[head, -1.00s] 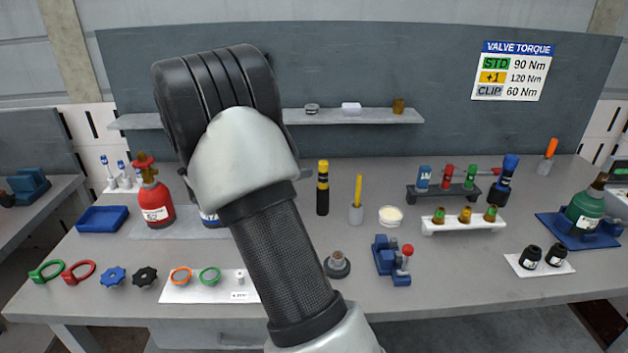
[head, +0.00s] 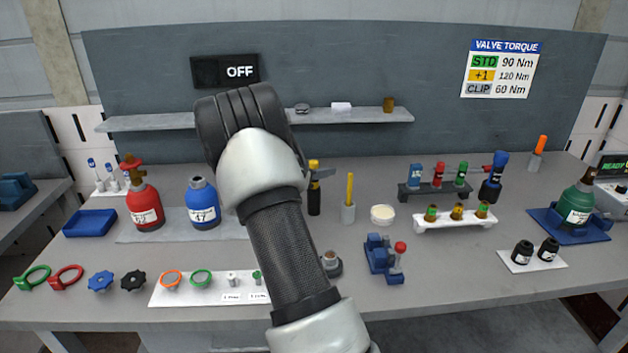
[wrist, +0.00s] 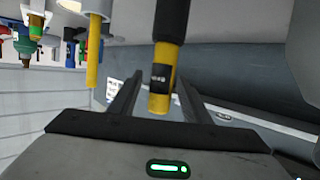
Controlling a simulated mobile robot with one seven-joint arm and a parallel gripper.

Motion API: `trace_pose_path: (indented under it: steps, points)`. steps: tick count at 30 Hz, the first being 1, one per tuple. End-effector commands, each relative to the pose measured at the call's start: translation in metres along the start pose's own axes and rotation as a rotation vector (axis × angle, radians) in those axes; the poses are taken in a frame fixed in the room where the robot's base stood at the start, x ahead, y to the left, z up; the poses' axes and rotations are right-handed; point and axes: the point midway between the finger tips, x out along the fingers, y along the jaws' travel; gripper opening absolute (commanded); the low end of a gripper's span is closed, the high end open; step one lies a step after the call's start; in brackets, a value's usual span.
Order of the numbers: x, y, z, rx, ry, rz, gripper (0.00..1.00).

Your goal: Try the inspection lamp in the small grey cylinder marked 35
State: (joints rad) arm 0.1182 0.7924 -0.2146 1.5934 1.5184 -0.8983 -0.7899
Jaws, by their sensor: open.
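A black and yellow torch-like lamp (head: 314,198) stands upright on the bench, partly covered by my arm. In the wrist view the lamp (wrist: 160,85) lies in line with the gap between the fingers of my gripper (wrist: 160,72). The jaws are open, with a finger on each side of the lamp in the picture; I cannot tell how deep it sits between them. I see no small grey cylinder marked 35; my arm covers part of the bench.
A red cylinder (head: 145,207) marked 52 and a blue cylinder (head: 203,206) marked 47 stand left. A yellow stick (head: 350,188) in a grey holder (head: 348,213) and a white dish (head: 383,214) are right of the lamp. A wall display (head: 225,71) reads OFF.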

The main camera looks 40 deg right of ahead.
Motion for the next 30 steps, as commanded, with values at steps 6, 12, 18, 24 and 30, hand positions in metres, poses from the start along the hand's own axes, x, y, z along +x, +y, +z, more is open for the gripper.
trace_pose_path:
  steps: [6,12,18,24,30]
  points:
    - [0.017,-0.001,-0.001,0.0,0.001,-0.001,0.44]
    - [0.017,-0.001,-0.002,0.001,0.001,-0.001,0.32]
    - [0.017,-0.001,-0.002,0.001,0.001,-0.001,0.0]
    - [0.017,-0.001,-0.002,0.002,0.002,-0.001,0.0]
    - [0.011,-0.001,-0.02,0.006,0.003,-0.001,0.0]
